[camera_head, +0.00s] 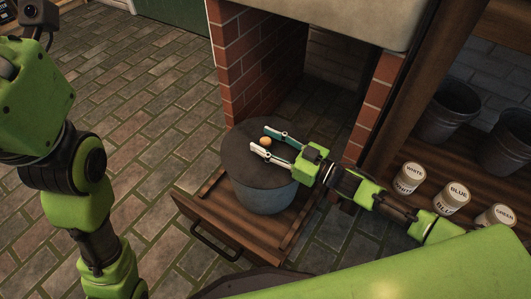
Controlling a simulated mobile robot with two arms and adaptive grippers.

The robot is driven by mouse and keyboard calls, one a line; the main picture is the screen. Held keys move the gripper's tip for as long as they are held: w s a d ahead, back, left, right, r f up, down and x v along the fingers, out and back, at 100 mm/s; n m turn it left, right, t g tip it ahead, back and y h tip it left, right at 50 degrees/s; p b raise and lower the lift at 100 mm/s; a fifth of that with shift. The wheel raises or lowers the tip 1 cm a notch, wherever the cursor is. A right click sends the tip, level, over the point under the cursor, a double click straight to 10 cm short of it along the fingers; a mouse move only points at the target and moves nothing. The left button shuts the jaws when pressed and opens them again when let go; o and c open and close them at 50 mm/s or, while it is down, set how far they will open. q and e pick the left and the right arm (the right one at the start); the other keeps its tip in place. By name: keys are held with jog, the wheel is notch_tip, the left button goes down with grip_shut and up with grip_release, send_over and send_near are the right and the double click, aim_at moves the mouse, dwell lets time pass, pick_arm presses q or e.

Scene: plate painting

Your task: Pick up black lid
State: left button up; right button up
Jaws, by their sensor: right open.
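The black lid (240,148) is a dark round disc with a small orange-brown knob (265,141). It lies on top of a grey bucket (266,196). My right gripper (260,140) comes in from the right, low over the lid. Its two fingers are open, with the knob between their tips. I cannot tell whether the fingers touch the knob. My left arm stands at the left of the view; its gripper is not in view.
The bucket stands on a wooden drawer (190,204) with a dark handle (215,243). Brick pillars (240,60) rise behind it. The tiled floor at left is clear.

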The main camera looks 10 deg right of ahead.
jog(key=shift+w+a, duration=0.15)
grip_shut()
jog(key=shift+r, duration=0.1)
